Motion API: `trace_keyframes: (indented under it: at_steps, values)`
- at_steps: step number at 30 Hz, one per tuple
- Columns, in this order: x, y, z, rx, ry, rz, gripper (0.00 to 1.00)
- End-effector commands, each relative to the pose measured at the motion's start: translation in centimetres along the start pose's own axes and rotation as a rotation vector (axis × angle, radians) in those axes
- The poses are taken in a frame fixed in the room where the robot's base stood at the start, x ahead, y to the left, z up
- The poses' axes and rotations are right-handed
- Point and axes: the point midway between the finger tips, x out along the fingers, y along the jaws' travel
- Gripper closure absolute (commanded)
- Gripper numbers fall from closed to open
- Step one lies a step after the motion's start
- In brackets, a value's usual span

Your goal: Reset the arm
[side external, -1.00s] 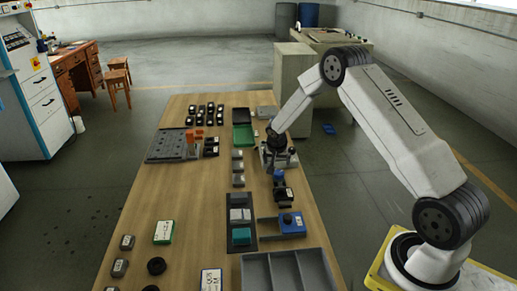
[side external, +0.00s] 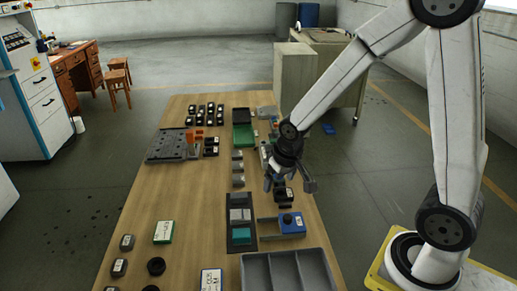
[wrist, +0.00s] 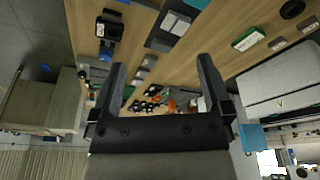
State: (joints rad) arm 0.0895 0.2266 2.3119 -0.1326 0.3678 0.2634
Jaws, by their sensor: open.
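My gripper (side external: 290,183) hangs over the right edge of the wooden table (side external: 185,215) in the side view. In the wrist view its two dark fingers (wrist: 167,75) stand wide apart, with nothing held between them. The wrist view is tilted, showing the table top and part of the room. In the side view the gripper overlaps a small black device (side external: 284,196) and hides part of the table's right edge.
A grey divided tray (side external: 287,254) lies at the table's near end. A blue fixture (side external: 290,225), a dark tray with blocks (side external: 230,243), a green bin (side external: 243,136) and a grey plate (side external: 165,146) are also there. A cabinet (side external: 293,83) stands beyond.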

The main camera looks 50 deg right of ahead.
Motion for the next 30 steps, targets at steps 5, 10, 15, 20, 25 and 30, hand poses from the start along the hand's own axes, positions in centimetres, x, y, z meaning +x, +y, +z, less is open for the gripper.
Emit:
trace_keyframes:
  at_steps: [5,10,15,20,25,30]
  values:
    - [-1.9,-1.4,4.3,-0.126,-0.005,-0.038,0.01]
    - [-2.7,-2.0,6.9,-0.201,-0.008,-0.061,0.01]
    - [-2.9,-2.2,7.8,-0.228,-0.009,-0.068,0.01]
    - [-2.9,-2.2,7.8,-0.229,-0.010,-0.068,0.01]
    - [-2.9,-2.2,7.8,-0.228,-0.010,-0.068,0.01]
    - [-2.9,-2.2,7.8,-0.227,-0.010,-0.068,0.01]
